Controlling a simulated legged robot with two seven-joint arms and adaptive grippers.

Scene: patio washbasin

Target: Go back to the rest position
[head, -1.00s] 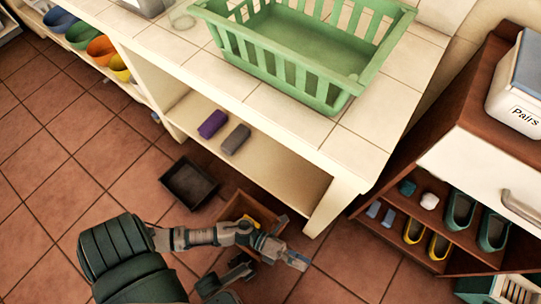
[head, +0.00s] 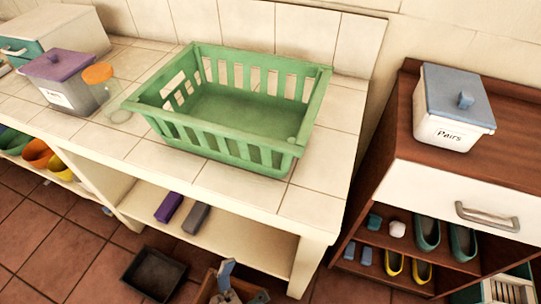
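The task names no object. At the bottom edge, blue-grey parts (head: 227,273) that look like the fingertips of my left gripper show in front of a brown wooden box on the floor. The rest of that gripper and its arm are below the picture. I cannot tell how far its fingers are apart or whether they hold anything. My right gripper is not in view.
A green basket (head: 225,115) stands empty on the tiled counter. A dark tray (head: 152,275) and the wooden box (head: 205,288) are on the floor. Purple and grey blocks lie on the shelf below. A brown cabinet with shoes and a "Pairs" box (head: 455,110) stands right.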

